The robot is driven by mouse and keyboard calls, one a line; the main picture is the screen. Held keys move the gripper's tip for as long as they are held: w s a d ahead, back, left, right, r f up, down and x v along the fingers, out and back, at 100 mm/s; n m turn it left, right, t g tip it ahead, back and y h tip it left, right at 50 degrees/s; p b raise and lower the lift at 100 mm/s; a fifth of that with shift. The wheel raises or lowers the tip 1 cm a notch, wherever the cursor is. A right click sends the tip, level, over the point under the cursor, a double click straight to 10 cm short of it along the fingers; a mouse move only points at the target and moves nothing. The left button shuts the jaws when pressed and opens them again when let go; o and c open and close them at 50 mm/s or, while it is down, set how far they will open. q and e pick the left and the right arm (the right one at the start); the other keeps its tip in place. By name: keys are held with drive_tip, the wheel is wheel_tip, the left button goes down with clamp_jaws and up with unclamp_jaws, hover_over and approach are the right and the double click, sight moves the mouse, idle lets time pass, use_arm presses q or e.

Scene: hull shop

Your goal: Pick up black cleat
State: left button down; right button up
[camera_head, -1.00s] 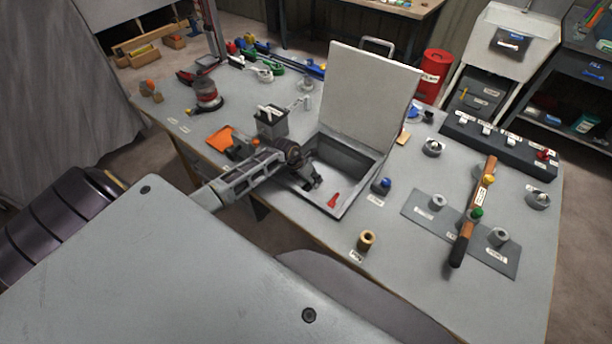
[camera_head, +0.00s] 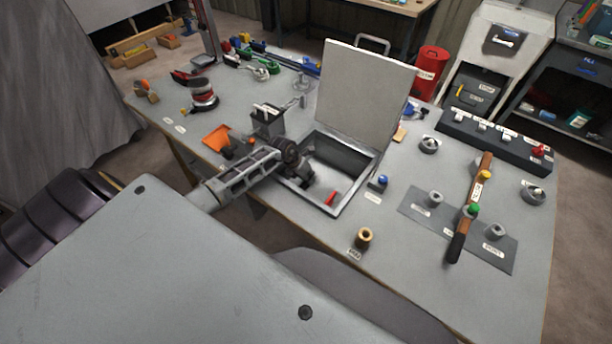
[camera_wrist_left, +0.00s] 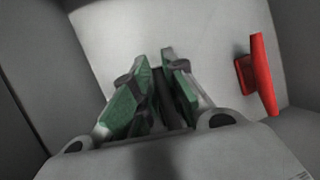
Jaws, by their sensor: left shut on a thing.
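My left gripper (camera_head: 304,179) reaches down into the open grey box on the bench. In the left wrist view its green-padded fingers (camera_wrist_left: 160,88) are close together, shut on a dark, narrow thing, the black cleat (camera_wrist_left: 163,96). The fingers hide much of the cleat, and it cannot be made out clearly in the head view. Whether it touches the box floor I cannot tell. A red cleat (camera_head: 330,198) lies on the box floor to the right of the gripper; it also shows in the left wrist view (camera_wrist_left: 262,76). My right gripper is out of view.
A brass ring (camera_head: 364,237) and a blue-topped part (camera_head: 382,181) sit nearby. A wooden-handled bar (camera_head: 470,215) lies across a grey plate to the right.

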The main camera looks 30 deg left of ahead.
use_arm(q)
drive_tip(key=shift+r, duration=0.15)
wheel_tip(320, 180, up, 8)
drive_tip(key=shift+r, duration=0.85)
drive_tip(key=shift+r, duration=0.1)
